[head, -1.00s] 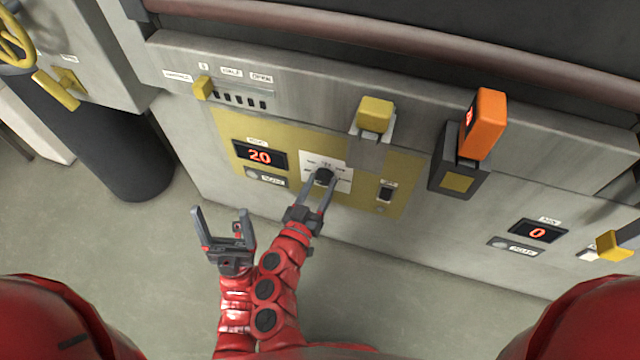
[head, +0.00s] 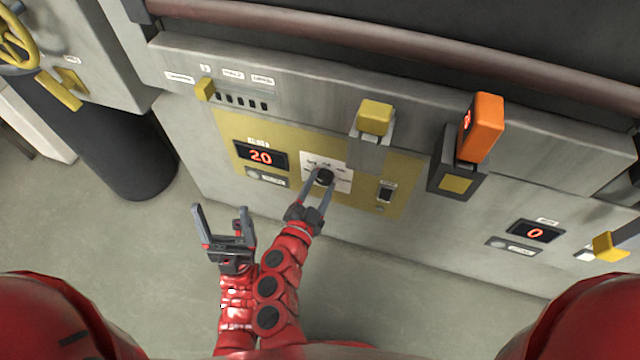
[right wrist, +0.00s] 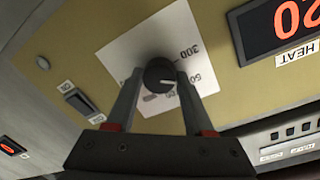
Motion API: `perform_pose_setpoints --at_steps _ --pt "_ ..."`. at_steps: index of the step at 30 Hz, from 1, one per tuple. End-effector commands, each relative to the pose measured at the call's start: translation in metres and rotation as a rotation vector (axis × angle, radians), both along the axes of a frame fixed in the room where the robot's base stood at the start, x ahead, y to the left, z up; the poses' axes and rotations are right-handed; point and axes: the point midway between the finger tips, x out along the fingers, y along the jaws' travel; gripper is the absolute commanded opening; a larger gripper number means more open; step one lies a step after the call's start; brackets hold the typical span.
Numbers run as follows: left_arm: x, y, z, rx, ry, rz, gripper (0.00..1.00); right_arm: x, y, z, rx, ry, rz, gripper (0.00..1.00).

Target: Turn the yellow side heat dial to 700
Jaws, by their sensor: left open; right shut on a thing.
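The black heat dial (head: 325,176) sits on a white scale card (head: 343,183) on the yellow panel (head: 405,165). My right gripper (head: 317,190) is shut on the dial. In the right wrist view the fingers of my right gripper (right wrist: 160,85) reach to either side of the dial (right wrist: 160,73). The dial's white mark points right there, near a partly covered label that starts with 50; 300 is printed above it. The heat display (head: 260,156) reads 20. My left gripper (head: 227,235) is open and empty, over the floor in front of the panel.
A yellow slider (head: 204,89), a yellow lever (head: 375,117) and an orange handle (head: 484,125) stick out around the panel. A dark switch (head: 385,192) is right of the dial. Another display (head: 535,231) at the right reads 0. The floor in front is clear.

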Motion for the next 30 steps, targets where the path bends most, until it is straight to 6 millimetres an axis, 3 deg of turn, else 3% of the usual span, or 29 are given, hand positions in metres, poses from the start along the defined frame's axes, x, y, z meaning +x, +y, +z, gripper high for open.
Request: perform_pose_setpoints --at_steps 18,30 --pt "0.000 0.000 -0.018 0.000 0.000 0.000 0.80 0.000 0.000 -0.001 0.552 -0.180 0.000 0.00" --pt "0.000 0.000 -0.031 0.000 0.000 0.000 0.80 -0.001 -0.002 0.000 0.814 -0.268 -0.003 0.00"
